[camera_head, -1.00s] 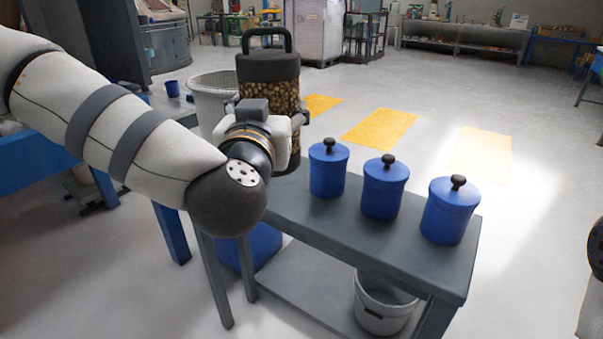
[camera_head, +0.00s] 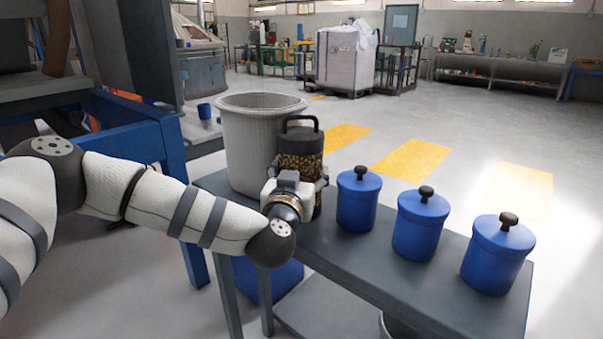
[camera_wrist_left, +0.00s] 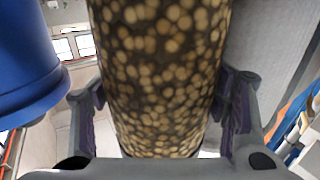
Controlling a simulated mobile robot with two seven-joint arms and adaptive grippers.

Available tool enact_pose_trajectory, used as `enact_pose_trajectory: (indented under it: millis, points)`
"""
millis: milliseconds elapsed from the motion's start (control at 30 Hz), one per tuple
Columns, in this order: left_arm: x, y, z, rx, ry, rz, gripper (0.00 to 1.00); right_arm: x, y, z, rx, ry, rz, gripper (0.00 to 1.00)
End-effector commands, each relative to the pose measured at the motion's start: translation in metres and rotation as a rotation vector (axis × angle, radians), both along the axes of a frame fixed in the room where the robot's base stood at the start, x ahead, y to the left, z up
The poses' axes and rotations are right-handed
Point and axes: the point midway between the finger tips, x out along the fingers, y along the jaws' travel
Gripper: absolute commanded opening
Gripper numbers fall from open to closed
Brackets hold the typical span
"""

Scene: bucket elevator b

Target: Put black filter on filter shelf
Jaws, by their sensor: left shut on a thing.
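The black filter (camera_head: 301,143) is a cylinder with a black cap, a loop handle on top and a tan-spotted body. My left gripper (camera_head: 302,183) is shut on its body, and the filter is upright. In the left wrist view the filter (camera_wrist_left: 160,75) fills the middle between the two fingers (camera_wrist_left: 165,110). It is at the grey table (camera_head: 385,283), between a large pale bin and a row of blue canisters. My gripper hides part of its lower end, so I cannot tell whether it touches the tabletop. My right gripper is out of view.
Three lidded blue canisters, left (camera_head: 357,203), middle (camera_head: 420,225) and right (camera_head: 497,257), stand along the table. The pale bin (camera_head: 245,150) stands close on the filter's left. A blue frame (camera_head: 130,128) is at the left. Open floor lies beyond the table.

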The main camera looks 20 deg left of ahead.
Motion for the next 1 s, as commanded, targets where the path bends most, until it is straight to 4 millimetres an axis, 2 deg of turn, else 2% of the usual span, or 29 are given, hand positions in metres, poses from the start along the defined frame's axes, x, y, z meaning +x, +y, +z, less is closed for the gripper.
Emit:
enact_pose_trajectory:
  millis: [167,200,267,667,767,1000]
  points:
    - [0.0,0.0,0.001,0.001,-0.004,0.0,0.25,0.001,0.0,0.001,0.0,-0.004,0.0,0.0]
    - [0.0,0.0,0.0,0.001,-0.001,0.0,0.75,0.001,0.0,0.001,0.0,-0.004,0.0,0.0]
    - [-0.001,0.0,0.0,0.0,-0.001,0.0,0.88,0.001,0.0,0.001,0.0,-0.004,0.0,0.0]
    - [-0.003,-0.001,0.003,-0.001,-0.002,-0.002,0.88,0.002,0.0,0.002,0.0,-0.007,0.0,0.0]
    - [-0.018,-0.004,0.006,0.0,-0.005,-0.003,0.88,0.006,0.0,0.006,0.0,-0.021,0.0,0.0]
    - [-0.074,-0.015,0.008,0.0,-0.007,-0.005,0.88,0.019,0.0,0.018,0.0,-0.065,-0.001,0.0]
